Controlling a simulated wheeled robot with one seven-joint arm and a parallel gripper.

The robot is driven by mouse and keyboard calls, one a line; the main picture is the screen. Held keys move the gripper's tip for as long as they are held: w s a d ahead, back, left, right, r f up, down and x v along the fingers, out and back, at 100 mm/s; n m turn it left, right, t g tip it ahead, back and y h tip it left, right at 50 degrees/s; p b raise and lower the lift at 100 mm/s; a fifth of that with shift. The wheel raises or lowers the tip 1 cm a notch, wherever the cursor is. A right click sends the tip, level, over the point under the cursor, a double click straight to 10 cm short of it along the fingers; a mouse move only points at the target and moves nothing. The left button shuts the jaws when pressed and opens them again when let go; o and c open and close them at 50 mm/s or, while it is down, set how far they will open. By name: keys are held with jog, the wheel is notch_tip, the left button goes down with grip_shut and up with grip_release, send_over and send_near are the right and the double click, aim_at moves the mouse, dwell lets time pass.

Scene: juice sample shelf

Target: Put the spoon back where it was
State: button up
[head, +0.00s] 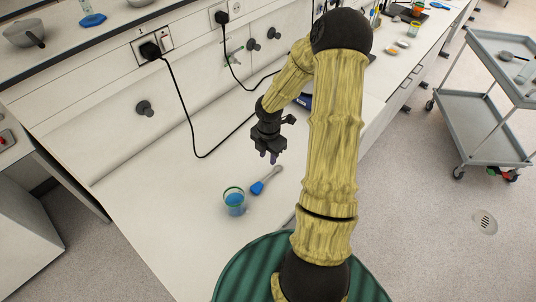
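A spoon (258,187) with a blue end and a grey handle lies on the white counter, just right of a small clear cup (235,202) holding something blue with a green rim. My gripper (268,157) points down over the counter, a little above and behind the spoon's handle in the picture.
The counter (150,215) left of the cup is bare. Black cables hang from wall sockets (152,48) behind. A raised shelf at upper left holds a grey bowl (22,33). Small items stand farther along the counter. A grey trolley (485,130) stands at right.

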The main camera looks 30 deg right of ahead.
jog(key=shift+r, duration=0.1)
jog(key=s+a+r+m+t, duration=0.1)
jog(key=s+a+r+m, duration=0.5)
jog(key=m, duration=0.5)
jog(key=s+a+r+m+t, duration=0.1)
jog(key=s+a+r+m, duration=0.5)
jog(key=r+m, duration=0.4)
jog(key=shift+a+r+m, duration=0.35)
jog(key=shift+a+m, duration=0.15)
jog(key=shift+a, duration=0.25)
notch_tip(320, 180, down, 7)
jog(key=b, duration=0.6)
jog(key=shift+r+b, duration=0.15)
jog(key=shift+b, duration=0.2)
jog(key=shift+c, duration=0.4)
